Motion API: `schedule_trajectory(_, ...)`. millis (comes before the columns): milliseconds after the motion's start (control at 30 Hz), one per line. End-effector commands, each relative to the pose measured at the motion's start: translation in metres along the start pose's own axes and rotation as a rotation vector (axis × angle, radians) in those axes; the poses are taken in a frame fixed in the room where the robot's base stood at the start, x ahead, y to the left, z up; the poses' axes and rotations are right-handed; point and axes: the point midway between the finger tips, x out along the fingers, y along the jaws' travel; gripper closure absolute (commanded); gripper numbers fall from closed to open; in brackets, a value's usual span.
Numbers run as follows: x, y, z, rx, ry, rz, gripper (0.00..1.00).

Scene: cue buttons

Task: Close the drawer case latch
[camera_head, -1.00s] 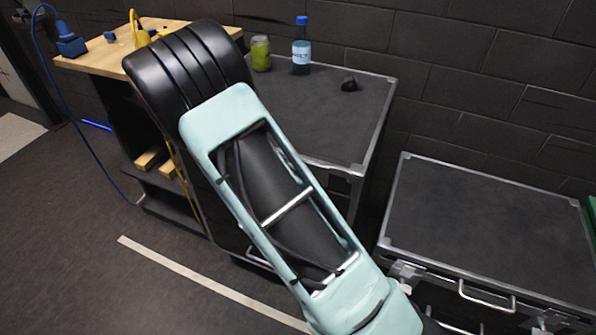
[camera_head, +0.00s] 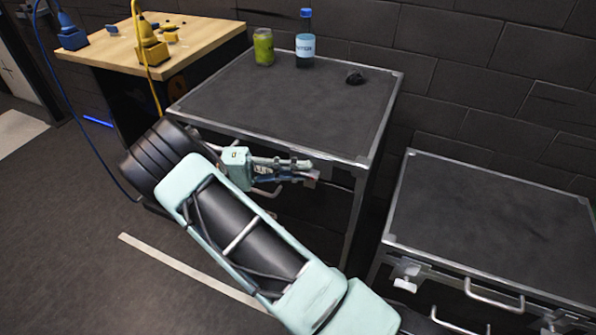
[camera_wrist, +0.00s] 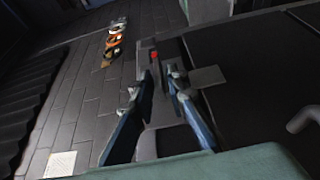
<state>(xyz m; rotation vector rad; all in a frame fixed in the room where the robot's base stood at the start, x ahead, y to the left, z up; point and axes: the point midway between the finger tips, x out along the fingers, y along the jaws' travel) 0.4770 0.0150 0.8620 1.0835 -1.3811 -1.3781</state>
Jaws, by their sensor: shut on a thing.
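The drawer case (camera_head: 290,95) is black with metal edges and stands in the middle of the head view. My gripper (camera_head: 302,172) is at the upper part of its front face, near the right corner. In the wrist view my gripper (camera_wrist: 160,90) has its two blue fingers on either side of the latch (camera_wrist: 154,68), a grey piece with a red spot. The fingers are shut on the latch. In the head view the fingers largely hide the latch, so its exact position cannot be told.
A green jar (camera_head: 264,47), a blue-capped bottle (camera_head: 305,40) and a small dark lump (camera_head: 354,77) stand on the case. A second black case (camera_head: 490,215) is at the right. A wooden workbench (camera_head: 185,40) is at the left. The floor in front is open.

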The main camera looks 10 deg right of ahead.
Motion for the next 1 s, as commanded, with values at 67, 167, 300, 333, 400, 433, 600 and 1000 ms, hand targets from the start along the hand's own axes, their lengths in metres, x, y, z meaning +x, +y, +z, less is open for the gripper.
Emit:
schedule_trajectory(67, 0.000, -0.001, 0.000, -0.004, 0.000, 0.007, 1.00)
schedule_trajectory(167, 0.000, 0.000, 0.000, -0.005, -0.001, 0.010, 1.00)
schedule_trajectory(300, 0.000, 0.000, 0.000, -0.005, -0.001, 0.010, 1.00)
schedule_trajectory(333, 0.000, 0.000, 0.000, -0.005, -0.001, 0.010, 1.00)
schedule_trajectory(400, 0.000, 0.000, 0.000, -0.005, -0.001, 0.010, 1.00)
schedule_trajectory(433, 0.000, 0.000, 0.000, -0.005, -0.001, 0.010, 1.00)
schedule_trajectory(600, 0.000, 0.000, 0.000, -0.005, 0.000, 0.010, 0.77)
schedule_trajectory(1000, -0.013, -0.001, -0.001, -0.002, 0.003, 0.008, 0.77)
